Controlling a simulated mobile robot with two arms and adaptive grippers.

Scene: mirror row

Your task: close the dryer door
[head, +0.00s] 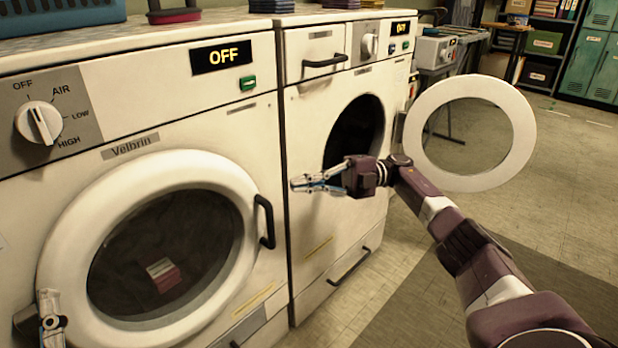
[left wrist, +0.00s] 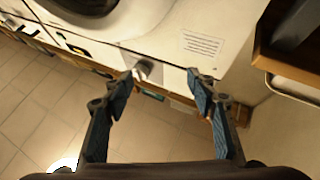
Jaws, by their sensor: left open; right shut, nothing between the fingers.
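The dryer (head: 140,240), marked Velbrin, stands at the left in the head view. Its dial points to OFF. Its round white dryer door (head: 228,180) lies against the front and looks shut; a small gap cannot be ruled out. A black handle (head: 266,222) is at its right side. A red and white thing shows through the glass. My right gripper (head: 300,184) is shut and empty, right of that handle, in front of the neighbouring machine. My left gripper (left wrist: 163,92) is open and empty in the left wrist view, above a machine's lower front and the floor.
The neighbouring machine (head: 310,225) has its round door (head: 522,140) swung wide open to the right, beyond my right arm. Its dark opening shows. Shelves and green lockers (head: 600,60) stand at the back right. Tiled floor at the right is mostly clear.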

